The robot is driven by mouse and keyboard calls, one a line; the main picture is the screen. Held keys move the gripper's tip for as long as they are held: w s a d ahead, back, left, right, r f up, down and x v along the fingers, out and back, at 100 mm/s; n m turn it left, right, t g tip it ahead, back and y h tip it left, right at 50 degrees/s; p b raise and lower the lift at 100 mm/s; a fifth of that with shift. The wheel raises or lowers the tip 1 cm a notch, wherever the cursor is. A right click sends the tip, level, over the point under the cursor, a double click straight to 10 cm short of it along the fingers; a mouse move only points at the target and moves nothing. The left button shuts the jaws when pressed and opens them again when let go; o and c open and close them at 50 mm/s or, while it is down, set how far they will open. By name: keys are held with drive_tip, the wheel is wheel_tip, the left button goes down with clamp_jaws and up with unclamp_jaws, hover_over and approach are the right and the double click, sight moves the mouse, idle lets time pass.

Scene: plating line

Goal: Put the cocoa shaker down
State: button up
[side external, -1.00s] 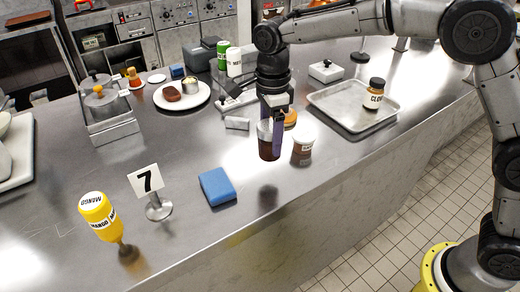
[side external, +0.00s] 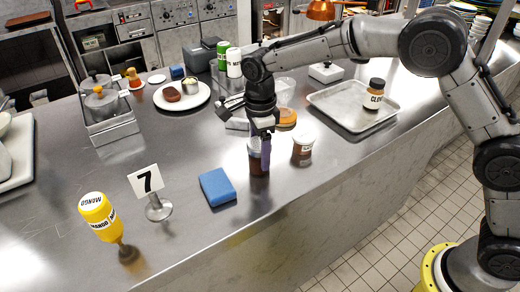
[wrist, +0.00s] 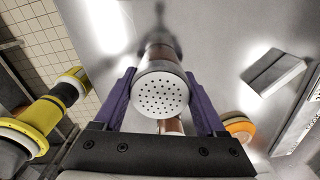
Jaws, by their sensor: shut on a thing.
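The cocoa shaker (side external: 255,160), a dark brown jar, is upright between the purple fingers of my gripper (side external: 263,158), which is shut on it. In the wrist view its white perforated lid (wrist: 160,92) fills the middle, with a purple finger (wrist: 118,100) on either side. Its base is very low over the counter (side external: 330,165); I cannot tell whether it touches. The fingers hide part of the jar.
A brown jar with a pale lid (side external: 303,150) stands close to the right. A blue sponge (side external: 217,187) and number 7 sign (side external: 148,182) are to the left. A tray (side external: 335,92) with a labelled jar (side external: 374,93) is behind right.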

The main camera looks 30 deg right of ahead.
drive_tip(key=o, duration=1.5)
drive_tip(key=shift+f, duration=0.1)
drive_tip(key=r, duration=1.2)
drive_tip(key=shift+w+a+r, duration=0.25)
drive_tip(key=shift+w+a, duration=0.1)
drive_tip(key=shift+w, duration=0.05)
drive_tip(key=shift+r, duration=0.7)
